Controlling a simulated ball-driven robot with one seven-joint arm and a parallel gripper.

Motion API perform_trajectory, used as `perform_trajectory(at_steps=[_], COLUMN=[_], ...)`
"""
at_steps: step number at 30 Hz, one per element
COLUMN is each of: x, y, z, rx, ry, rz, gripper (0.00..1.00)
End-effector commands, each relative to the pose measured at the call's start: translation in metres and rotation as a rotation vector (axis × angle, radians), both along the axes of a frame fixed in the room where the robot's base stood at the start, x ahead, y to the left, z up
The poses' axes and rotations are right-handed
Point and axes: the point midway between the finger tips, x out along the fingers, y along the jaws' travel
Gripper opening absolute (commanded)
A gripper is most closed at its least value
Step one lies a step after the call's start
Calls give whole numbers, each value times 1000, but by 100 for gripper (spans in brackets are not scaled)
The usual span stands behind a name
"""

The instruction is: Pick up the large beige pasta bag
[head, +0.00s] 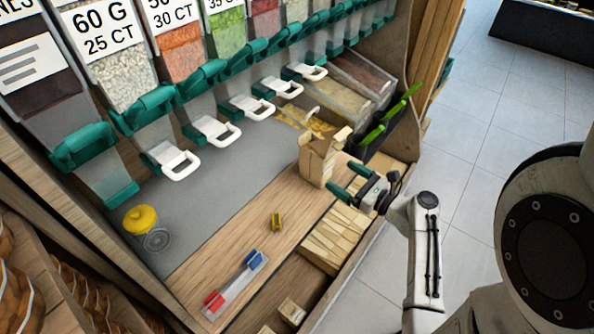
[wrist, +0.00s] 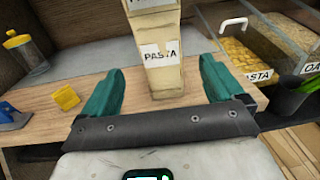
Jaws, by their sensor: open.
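The large beige pasta bag (head: 318,162) stands upright on the wooden counter in the head view. In the wrist view the bag (wrist: 163,75) shows a white PASTA label and stands ahead of my gripper, between the lines of the two fingers; its top is cut off by the frame. My gripper (head: 352,182) is open and empty, at the counter's front edge just right of the bag. Its two green fingers (wrist: 160,95) point toward the bag on either side in the wrist view. I cannot tell whether either finger touches it.
A yellow-lidded jar (head: 143,222), a small yellow item (head: 277,221) and a tray with red and blue pieces (head: 234,285) lie left of the bag. Pasta bins (head: 335,100) and a dark holder with green handles (head: 380,138) stand right. Dispensers with white handles (head: 215,131) line the back.

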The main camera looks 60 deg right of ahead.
Motion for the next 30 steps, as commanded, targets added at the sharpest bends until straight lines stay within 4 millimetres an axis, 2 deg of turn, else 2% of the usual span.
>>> perform_trajectory(at_steps=[2,9,17,24,30], x=[4,38,57,90,100], y=[-6,-16,-22,-32,-35], z=[3,2,2,0,-1], rx=[14,14,12,12,12], ry=[-18,-17,-15,-15,-15], rz=[-13,-10,-10,-8,-10], gripper=[94,94,94,94,94])
